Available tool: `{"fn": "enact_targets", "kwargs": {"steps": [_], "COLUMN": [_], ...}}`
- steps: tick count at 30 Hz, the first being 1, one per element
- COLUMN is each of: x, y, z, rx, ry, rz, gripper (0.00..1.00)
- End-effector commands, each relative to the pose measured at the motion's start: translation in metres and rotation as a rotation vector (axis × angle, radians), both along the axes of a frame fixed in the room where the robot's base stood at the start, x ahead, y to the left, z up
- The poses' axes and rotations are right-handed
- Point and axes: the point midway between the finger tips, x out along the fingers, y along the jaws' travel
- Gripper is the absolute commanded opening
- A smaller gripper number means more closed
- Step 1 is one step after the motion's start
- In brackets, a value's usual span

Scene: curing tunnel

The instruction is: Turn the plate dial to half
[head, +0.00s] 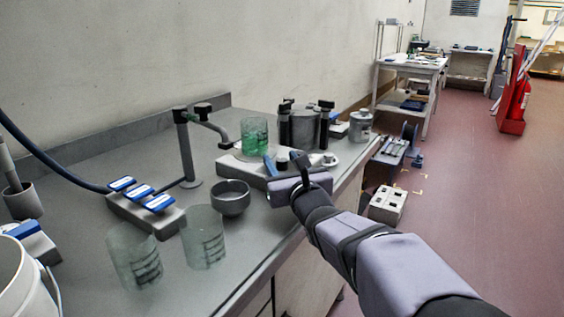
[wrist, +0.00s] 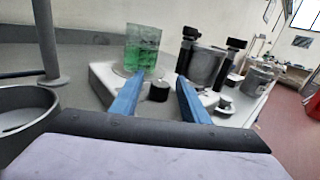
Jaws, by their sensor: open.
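The grey-white plate (head: 232,168) stands on the bench with a beaker of green liquid (head: 255,136) on it. A short black knob (wrist: 158,92) on the plate's near side appears to be the plate dial; its setting cannot be read. My gripper (wrist: 159,79) is open, with one blue finger on each side of the black knob in the wrist view. Whether the fingers touch it is unclear. In the head view my gripper (head: 283,164) is at the plate's front edge.
A grey bowl (head: 231,198) and two clear beakers (head: 203,238) stand left of my arm. A tap (head: 186,150) and a block with blue labels (head: 145,208) are further left. A grey pot (wrist: 207,67) between black posts and a lidded jar (head: 361,127) stand beyond the plate.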

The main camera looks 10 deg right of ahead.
Motion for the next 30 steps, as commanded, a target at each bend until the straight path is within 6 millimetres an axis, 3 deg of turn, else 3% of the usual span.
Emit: {"fn": "enact_targets", "kwargs": {"steps": [5, 18, 30], "x": [-0.01, -0.061, -0.073], "y": [-0.001, -0.004, -0.005], "z": [0.001, 0.001, 0.0], "rx": [0.0, -0.001, -0.001], "ry": [-0.002, -0.002, -0.001], "rz": [0.0, -0.001, -0.001], "gripper": [0.41, 0.41, 0.41]}}
